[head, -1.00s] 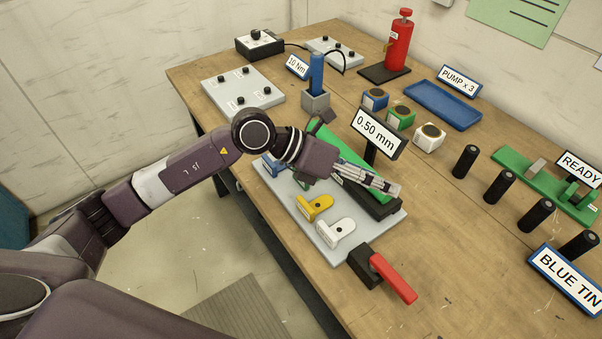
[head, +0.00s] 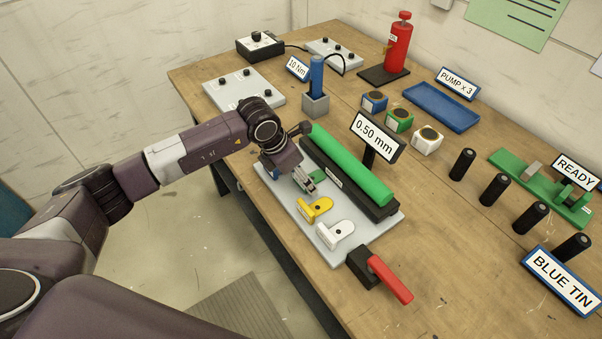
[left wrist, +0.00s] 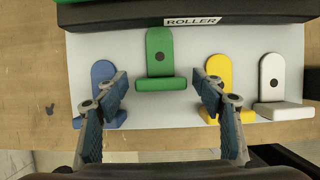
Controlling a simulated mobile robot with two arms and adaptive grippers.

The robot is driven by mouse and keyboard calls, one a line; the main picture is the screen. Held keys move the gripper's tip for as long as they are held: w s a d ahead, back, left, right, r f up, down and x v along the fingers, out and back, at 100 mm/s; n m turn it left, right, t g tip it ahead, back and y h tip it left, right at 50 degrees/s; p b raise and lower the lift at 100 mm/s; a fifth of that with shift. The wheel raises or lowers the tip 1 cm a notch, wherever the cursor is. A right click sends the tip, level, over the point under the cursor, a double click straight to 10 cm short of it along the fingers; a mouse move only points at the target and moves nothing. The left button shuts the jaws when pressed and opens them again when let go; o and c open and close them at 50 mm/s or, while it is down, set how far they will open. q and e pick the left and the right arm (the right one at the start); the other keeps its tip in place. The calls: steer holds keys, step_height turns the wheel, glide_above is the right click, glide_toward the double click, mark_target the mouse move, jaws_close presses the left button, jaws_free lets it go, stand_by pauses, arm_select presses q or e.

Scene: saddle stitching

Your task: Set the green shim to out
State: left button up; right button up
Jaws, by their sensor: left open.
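The green shim (left wrist: 160,55) lies on the light grey plate (left wrist: 212,42) in the left wrist view, a flat tab with a dark hole and a raised bar at its near end. It sits further toward the roller than the other shims. My left gripper (left wrist: 163,82) is open, its fingers to either side of the green shim's bar in the picture; I cannot tell the height gap. In the head view my left gripper (head: 311,188) is over the plate and hides most of the green shim. My right gripper is not in view.
Blue (left wrist: 103,85), yellow (left wrist: 219,75) and white (left wrist: 272,80) shims flank the green one. The green roller (head: 350,165) on its black base (head: 385,210) borders the plate. A red-handled lever (head: 390,280) is at the near end, and the 0.50 mm sign (head: 376,134) stands behind.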

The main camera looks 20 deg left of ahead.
arm_select(q)
steer(key=shift+d+f, duration=0.1)
steer(key=shift+f, duration=0.15)
steer(key=shift+c, duration=0.3)
